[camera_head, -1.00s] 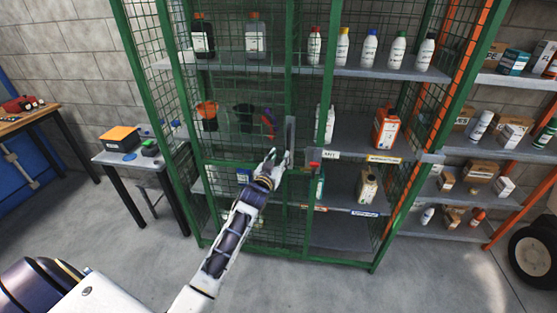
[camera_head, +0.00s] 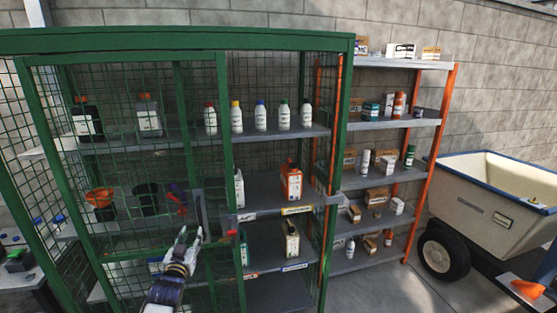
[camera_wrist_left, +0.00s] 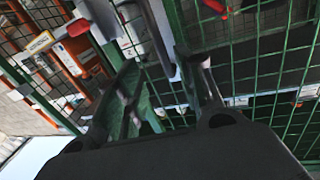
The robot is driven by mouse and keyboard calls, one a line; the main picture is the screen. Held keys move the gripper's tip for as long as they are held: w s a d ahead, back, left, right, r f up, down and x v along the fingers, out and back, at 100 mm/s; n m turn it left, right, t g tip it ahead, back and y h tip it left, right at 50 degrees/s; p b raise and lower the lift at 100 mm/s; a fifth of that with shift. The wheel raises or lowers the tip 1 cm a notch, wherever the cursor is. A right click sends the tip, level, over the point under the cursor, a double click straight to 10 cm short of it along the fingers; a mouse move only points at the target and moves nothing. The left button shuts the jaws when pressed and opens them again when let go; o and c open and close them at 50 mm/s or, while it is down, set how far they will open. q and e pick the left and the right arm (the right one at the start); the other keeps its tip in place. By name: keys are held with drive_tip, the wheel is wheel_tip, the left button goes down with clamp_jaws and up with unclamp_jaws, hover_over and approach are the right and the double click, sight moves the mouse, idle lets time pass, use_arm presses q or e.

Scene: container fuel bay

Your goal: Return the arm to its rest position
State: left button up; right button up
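My left gripper (camera_head: 191,234) is open and empty in the head view. It is just below and in front of the grey upright handle (camera_head: 199,211) on the mesh door of the green cage cabinet (camera_head: 225,180). In the left wrist view its two fingers (camera_wrist_left: 165,88) are spread apart, with the end of the grey handle (camera_wrist_left: 156,38) between or just beyond them; I cannot tell whether they touch. My left arm (camera_head: 165,292) comes up from the bottom edge. My right gripper is not in view.
Cabinet shelves hold several bottles (camera_head: 260,115), an orange jug (camera_head: 291,182) and a beige can (camera_head: 291,239). An orange-posted rack (camera_head: 436,140) with boxes stands to the right, then a wheeled cart (camera_head: 490,215). Bare floor (camera_head: 375,285) shows at lower right.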

use_arm(q)
wheel_tip(320, 180, down, 27)
drive_tip(key=s+d+m+g, duration=0.1)
drive_tip(key=s+g, duration=0.2)
drive_tip(key=g, duration=0.2)
drive_tip(key=s+d+f+m+g+h, duration=0.1)
drive_tip(key=s+f+g, duration=0.2)
drive_tip(key=s+f, duration=0.9)
drive_tip(key=s+d+f+g, duration=0.25)
drive_tip(key=s+f, duration=0.55)
drive_tip(key=f, duration=0.7)
drive_tip(key=s+f+g, duration=0.2)
drive_tip(key=s+f, duration=0.2)
drive_tip(key=s, duration=0.9)
drive_tip(key=s+f+g, duration=0.2)
drive_tip(key=s+f, duration=0.3)
drive_tip(key=s, duration=0.8)
drive_tip(key=s+f+g, duration=0.2)
drive_tip(key=s+f, duration=0.3)
drive_tip(key=s, duration=0.8)
drive_tip(key=shift+d+m+h, duration=0.3)
drive_tip(key=shift+d, duration=0.1)
drive_tip(key=shift+w+f+g, duration=0.1)
drive_tip(key=shift+g, duration=0.15)
